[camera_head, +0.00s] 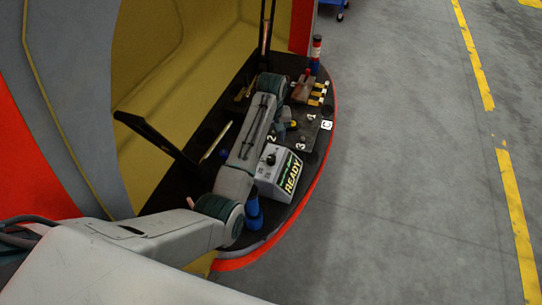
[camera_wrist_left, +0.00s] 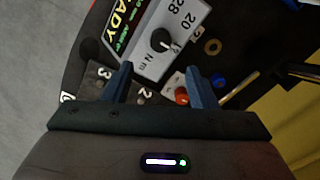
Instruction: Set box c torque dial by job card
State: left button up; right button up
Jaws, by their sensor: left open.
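The torque box (camera_head: 279,172) is a pale box with a black round dial on top and a dark panel reading READY. In the left wrist view the dial (camera_wrist_left: 161,40) lies just beyond the fingertips, with 20, 28 and N m printed around it. A white mark shows at the knob's edge, towards a partly hidden label. My left gripper (camera_wrist_left: 158,72) is open, its two blue fingers apart with nothing between them, pointing at the box. In the head view my left gripper (camera_head: 286,128) is partly hidden by my forearm. A white C tag (camera_head: 327,125) lies beside the numbered plate. No job card is readable.
A dark plate (camera_head: 309,132) carries numbers 2 and 3. A red-white-blue post (camera_head: 315,55) stands at the back. Grey floor (camera_head: 400,180) is clear to the right.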

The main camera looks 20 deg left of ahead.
aim_at(271, 158)
pick_arm(q)
jog(key=f+p, duration=0.1)
jog(key=f, duration=0.3)
jog(key=f+p, duration=0.1)
jog(key=f, duration=0.4)
jog(key=shift+s+d+f, duration=0.1)
jog(key=shift+s+f, duration=0.1)
jog(key=shift+f, duration=0.2)
jog(key=shift+c, duration=0.4)
jog(key=c, duration=0.9)
jog(key=shift+n+p, duration=0.65)
jog(key=shift+n, duration=0.25)
jog(key=shift+n+p, duration=0.75)
jog(key=shift+n, duration=0.45)
jog(key=n+p, duration=0.1)
jog(key=n, duration=0.1)
jog(key=shift+n, duration=0.4)
jog(key=n+p, duration=0.2)
jog(key=n, duration=0.6)
jog(key=shift+n+p, duration=0.3)
jog(key=shift+n, duration=1.1)
pick_arm(e)
notch_tip(271, 158, up, 9)
jog(key=shift+w+d, duration=0.25)
jog(key=shift+d, duration=0.1)
